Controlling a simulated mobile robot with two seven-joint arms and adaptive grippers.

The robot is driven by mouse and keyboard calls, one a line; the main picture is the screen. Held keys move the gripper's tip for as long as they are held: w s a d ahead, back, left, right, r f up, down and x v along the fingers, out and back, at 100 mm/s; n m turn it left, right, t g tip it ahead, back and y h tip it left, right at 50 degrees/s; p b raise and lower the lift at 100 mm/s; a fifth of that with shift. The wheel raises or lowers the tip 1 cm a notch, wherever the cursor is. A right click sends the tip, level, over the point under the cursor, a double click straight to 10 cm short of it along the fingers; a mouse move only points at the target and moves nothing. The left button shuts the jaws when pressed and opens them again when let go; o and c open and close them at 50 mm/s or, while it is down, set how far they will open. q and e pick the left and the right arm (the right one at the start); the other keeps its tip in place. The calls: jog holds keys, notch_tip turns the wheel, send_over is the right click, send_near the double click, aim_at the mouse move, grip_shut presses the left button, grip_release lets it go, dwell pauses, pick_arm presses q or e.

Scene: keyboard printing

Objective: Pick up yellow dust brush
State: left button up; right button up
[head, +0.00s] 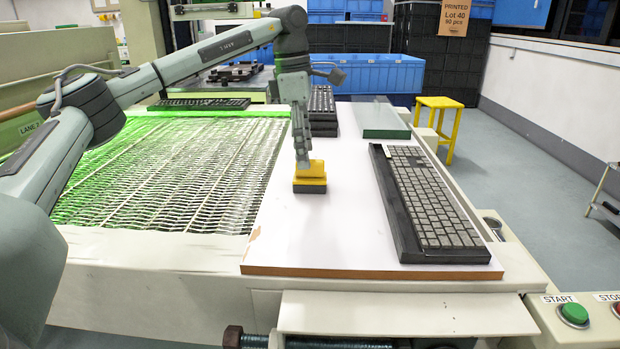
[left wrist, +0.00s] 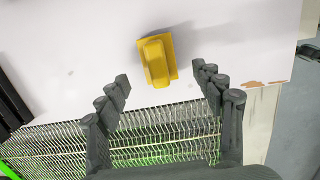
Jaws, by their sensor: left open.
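The yellow dust brush (head: 310,178) stands on the white board (head: 330,240), with a dark strip along its base. My left gripper (head: 301,160) reaches down from above, its fingers close over the brush in the head view. In the left wrist view the brush (left wrist: 157,61) lies beyond the fingertips, roughly midway between them. The left gripper (left wrist: 163,80) is open, with its fingers spread and nothing between them. Whether a finger touches the brush cannot be told. My right gripper is not in view.
A black keyboard (head: 430,200) lies right of the brush. Stacked keyboards (head: 322,112) and a green-edged block (head: 386,121) stand farther back. A wire mesh conveyor (head: 180,170) lies left. The board's front part is clear.

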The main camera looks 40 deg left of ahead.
aim_at(310, 176)
pick_arm(q)
jog(key=f, duration=0.4)
jog(key=shift+w+d+f, duration=0.3)
jog(key=shift+d+f, duration=0.05)
jog(key=shift+d, duration=0.05)
jog(key=shift+f, duration=0.4)
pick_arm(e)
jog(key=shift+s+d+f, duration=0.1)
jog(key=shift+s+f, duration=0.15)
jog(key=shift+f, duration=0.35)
pick_arm(q)
jog(key=c, duration=1.4)
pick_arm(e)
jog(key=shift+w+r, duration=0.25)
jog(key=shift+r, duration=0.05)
pick_arm(q)
jog(key=shift+r, duration=0.1)
